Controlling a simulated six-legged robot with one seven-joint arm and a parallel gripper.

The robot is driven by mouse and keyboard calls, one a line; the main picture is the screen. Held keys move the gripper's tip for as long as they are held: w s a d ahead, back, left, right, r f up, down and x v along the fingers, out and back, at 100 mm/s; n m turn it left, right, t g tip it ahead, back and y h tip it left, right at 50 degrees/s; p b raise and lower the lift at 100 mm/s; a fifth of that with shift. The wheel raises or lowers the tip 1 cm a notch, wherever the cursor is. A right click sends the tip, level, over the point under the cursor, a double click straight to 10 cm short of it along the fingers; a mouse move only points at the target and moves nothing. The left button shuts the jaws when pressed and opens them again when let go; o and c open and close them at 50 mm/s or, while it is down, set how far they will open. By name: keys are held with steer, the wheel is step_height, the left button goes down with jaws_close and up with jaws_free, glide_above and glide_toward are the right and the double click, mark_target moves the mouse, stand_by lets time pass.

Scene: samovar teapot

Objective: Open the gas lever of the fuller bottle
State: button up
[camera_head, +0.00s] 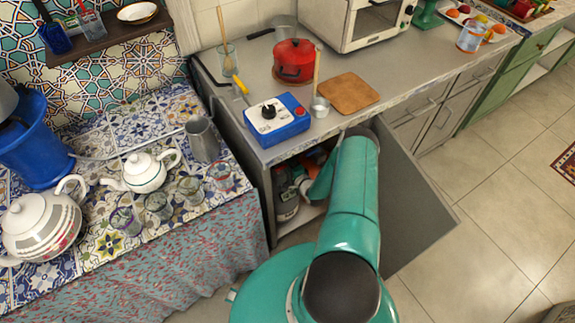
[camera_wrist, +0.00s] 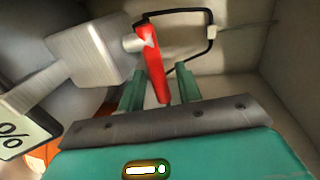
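A red lever (camera_wrist: 153,70) shows in the wrist view, on a metal fitting beside a grey block (camera_wrist: 92,52). My gripper (camera_wrist: 160,85) has its two teal fingers apart on either side of the lever's lower part, with a visible gap, so it looks open. In the head view my arm reaches into the open cabinet under the counter, and its end is hidden there. A dark bottle (camera_head: 286,198) stands in the cabinet opening, left of my arm.
A black hose loop (camera_wrist: 212,32) runs behind the lever. Orange surfaces (camera_wrist: 90,103) lie below the block. The cabinet door (camera_head: 410,205) stands open right of my arm. The counter above carries a blue control box (camera_head: 278,122) and red pot (camera_head: 294,62).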

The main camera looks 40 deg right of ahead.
steer(key=shift+w, duration=0.1)
jaws_close()
steer(key=shift+s+m+h, duration=0.3)
steer(key=shift+m+h, duration=0.5)
steer(key=shift+h, duration=0.3)
jaws_free()
steer(key=shift+s, duration=0.1)
steer(key=v, duration=1.3)
steer(key=shift+s+r, duration=0.25)
steer(key=shift+a, duration=0.1)
